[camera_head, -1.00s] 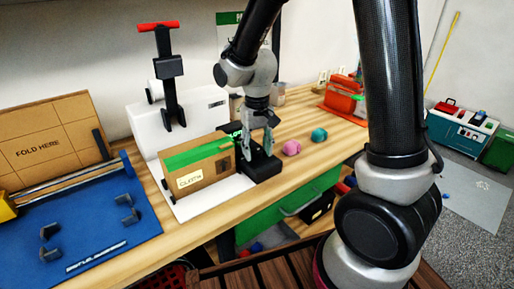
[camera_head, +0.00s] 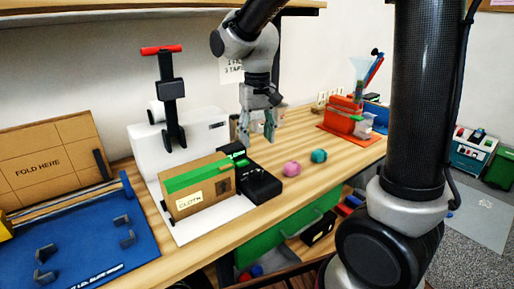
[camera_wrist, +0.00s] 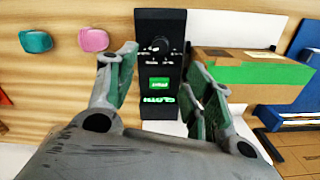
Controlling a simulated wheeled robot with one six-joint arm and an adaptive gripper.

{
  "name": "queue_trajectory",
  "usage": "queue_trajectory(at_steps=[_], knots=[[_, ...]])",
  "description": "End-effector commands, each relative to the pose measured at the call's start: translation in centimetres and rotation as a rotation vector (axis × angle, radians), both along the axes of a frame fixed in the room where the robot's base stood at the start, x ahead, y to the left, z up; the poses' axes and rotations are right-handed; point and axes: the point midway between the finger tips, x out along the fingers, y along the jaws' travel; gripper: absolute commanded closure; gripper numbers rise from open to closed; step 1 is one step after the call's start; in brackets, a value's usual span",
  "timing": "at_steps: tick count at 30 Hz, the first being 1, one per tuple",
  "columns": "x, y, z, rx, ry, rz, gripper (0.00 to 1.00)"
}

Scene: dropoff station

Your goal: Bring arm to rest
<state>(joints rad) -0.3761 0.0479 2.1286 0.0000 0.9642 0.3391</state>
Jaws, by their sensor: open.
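My gripper (camera_head: 257,126) hangs from my arm above the wooden bench, pointing down. It is open and empty. In the wrist view its two fingers (camera_wrist: 160,85) stand apart, with a black device (camera_wrist: 160,50) with a green display below and between them. In the head view this black device (camera_head: 258,186) sits on the bench just under my gripper, and the fingers are apart from it. A taped cardboard box (camera_head: 198,186) labelled "CLOTH" lies on a white plate (camera_head: 215,226) to the left of the gripper.
A white machine with a red-handled black press (camera_head: 170,95) stands behind the box. A pink item (camera_head: 291,168) and a teal item (camera_head: 319,156) lie right of the device. A blue folding board (camera_head: 90,245) is at left. An orange container (camera_head: 343,115) stands at the back right.

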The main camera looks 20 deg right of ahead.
Motion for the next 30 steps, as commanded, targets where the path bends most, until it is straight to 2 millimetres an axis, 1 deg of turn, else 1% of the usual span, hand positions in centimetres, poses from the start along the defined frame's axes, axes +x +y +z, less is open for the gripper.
queue_trajectory(at_steps=[3, 14, 18, 20, 21, 23, 26, 29, 30], knots=[[0.0, 0.0, 0.4, 0.000, 0.000, 0.000, 0.49], [0.0, 0.0, 0.4, 0.000, 0.000, 0.000, 0.49], [-0.2, -0.1, 0.3, -0.001, 0.004, 0.057, 0.49], [-1.5, -0.6, -0.7, -0.010, 0.033, 0.108, 0.49], [-2.8, -1.2, -0.7, -0.011, 0.036, 0.141, 0.49], [-4.3, -2.4, -0.1, -0.007, 0.024, 0.164, 0.49], [-7.0, -4.7, 1.1, 0.003, -0.012, 0.180, 0.49], [-9.9, -7.3, 2.4, 0.012, -0.067, 0.172, 0.49], [-11.2, -8.4, 2.8, 0.015, -0.094, 0.163, 0.49]])
